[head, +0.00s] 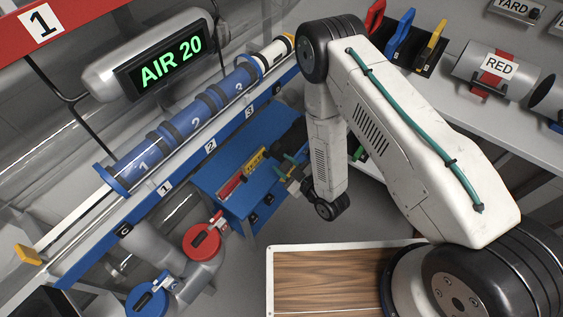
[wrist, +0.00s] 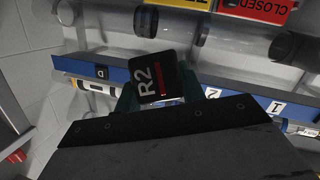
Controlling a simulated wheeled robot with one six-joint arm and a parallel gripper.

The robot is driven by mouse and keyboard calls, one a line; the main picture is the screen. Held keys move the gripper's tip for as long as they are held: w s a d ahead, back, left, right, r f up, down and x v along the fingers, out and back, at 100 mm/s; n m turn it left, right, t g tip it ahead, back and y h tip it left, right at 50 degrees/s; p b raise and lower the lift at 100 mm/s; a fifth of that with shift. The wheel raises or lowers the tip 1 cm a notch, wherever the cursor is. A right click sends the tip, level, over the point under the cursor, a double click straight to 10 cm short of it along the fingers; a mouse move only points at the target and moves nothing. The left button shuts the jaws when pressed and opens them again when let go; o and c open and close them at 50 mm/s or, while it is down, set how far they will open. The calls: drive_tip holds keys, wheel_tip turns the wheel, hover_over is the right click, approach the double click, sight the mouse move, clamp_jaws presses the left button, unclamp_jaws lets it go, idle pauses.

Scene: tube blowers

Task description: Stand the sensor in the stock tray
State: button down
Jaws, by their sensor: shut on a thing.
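My gripper (head: 289,170) is shut on a small black block marked R2 with a red stripe (wrist: 157,78). The block sits between the teal fingers in the wrist view, its marked face towards the camera. I take it to be the sensor; no label names it so. In the head view it is hard to make out against the dark gripper, which is by the right part of a blue bench (head: 217,165). No label shows which holder is the stock tray. A black rack (head: 432,62) at the top right holds upright red, blue and yellow pieces.
A clear tube with blue sections (head: 196,126) runs along a numbered blue rail, under an AIR 20 display (head: 160,62). A red-handled valve (head: 203,240) and a blue one (head: 147,300) are below. A wood-grain panel (head: 325,280) with a pale rim is bare.

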drive_tip(key=s+a+f+n+g+y, duration=0.2)
drive_tip(key=s+a+f, duration=0.2)
drive_tip(key=s, duration=0.1)
drive_tip(key=w, duration=0.5)
drive_tip(key=w+d, duration=0.1)
drive_tip(key=w, duration=0.4)
drive_tip(key=w+d+f, duration=0.1)
drive_tip(key=w, duration=0.4)
drive_tip(key=shift+d, duration=0.15)
drive_tip(key=f, duration=0.3)
drive_tip(key=shift+w+f, duration=0.15)
drive_tip(key=shift+w, duration=0.15)
drive_tip(key=shift+f, duration=0.2)
drive_tip(key=shift+f, duration=0.1)
drive_tip(key=shift+f, duration=0.4)
drive_tip(key=c, duration=0.9)
unclamp_jaws()
drive_tip(key=shift+o, duration=0.2)
